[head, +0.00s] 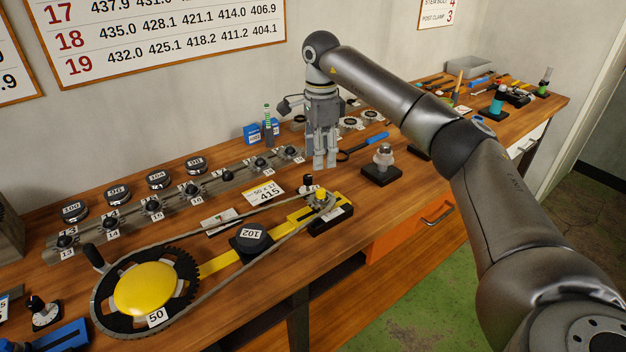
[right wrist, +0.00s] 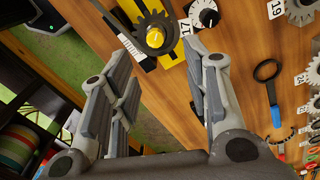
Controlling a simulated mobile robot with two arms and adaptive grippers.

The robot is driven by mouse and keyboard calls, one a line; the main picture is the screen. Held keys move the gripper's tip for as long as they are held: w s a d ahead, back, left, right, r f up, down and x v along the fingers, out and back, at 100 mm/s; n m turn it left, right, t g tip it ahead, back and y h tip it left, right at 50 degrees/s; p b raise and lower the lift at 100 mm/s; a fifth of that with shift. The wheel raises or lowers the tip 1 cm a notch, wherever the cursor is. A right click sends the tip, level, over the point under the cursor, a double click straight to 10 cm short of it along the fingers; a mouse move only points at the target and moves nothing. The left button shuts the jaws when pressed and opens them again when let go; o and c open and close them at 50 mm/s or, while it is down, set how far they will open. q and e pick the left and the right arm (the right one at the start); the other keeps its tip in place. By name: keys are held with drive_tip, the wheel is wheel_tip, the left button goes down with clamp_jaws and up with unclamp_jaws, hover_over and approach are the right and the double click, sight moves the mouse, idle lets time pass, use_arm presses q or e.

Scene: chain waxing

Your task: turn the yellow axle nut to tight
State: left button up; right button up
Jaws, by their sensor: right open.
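The yellow axle nut (head: 321,194) sits on the small cog at the right end of the yellow bar (head: 222,263). It also shows in the right wrist view as a round yellow cap (right wrist: 155,38) on a dark toothed cog (right wrist: 146,22), beyond my fingertips. How tight it is, I cannot tell. My right gripper (head: 325,163) points down above the bench, behind the nut in the head view, apart from it. In the right wrist view its fingers (right wrist: 166,75) stand wide apart with nothing between them. My left gripper is not in view.
A chain (head: 205,298) runs around the small cog and the big chainring (head: 183,275). A black block marked 102 (head: 252,238) stands inside the loop. A knob on a black base (head: 382,172) and a blue-handled ring tool (head: 370,141) lie right of my gripper. Rows of cogs line the back.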

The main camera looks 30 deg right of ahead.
sight(321, 190)
drive_tip(key=shift+s+f+p, duration=0.2)
drive_tip(key=shift+s+f, duration=0.15)
drive_tip(key=shift+f, duration=0.25)
drive_tip(key=shift+s+f+p, duration=0.15)
drive_tip(key=shift+s+f, duration=0.15)
drive_tip(key=shift+f, duration=0.3)
wheel_tip(321, 190, down, 4)
drive_tip(key=shift+w+r+p, duration=0.15)
drive_tip(key=shift+r+p, duration=0.1)
drive_tip(key=shift+p, duration=0.1)
drive_tip(key=f, duration=0.2)
drive_tip(key=shift+w+a+f, duration=0.1)
drive_tip(key=shift+w+f, duration=0.1)
drive_tip(key=shift+f, duration=0.1)
drive_tip(key=shift+s+f+p, duration=0.1)
drive_tip(key=shift+f+p, duration=0.2)
drive_tip(key=shift+f, duration=0.35)
drive_tip(key=shift+c, duration=0.7)
drive_tip(key=c, duration=0.5)
clamp_jaws()
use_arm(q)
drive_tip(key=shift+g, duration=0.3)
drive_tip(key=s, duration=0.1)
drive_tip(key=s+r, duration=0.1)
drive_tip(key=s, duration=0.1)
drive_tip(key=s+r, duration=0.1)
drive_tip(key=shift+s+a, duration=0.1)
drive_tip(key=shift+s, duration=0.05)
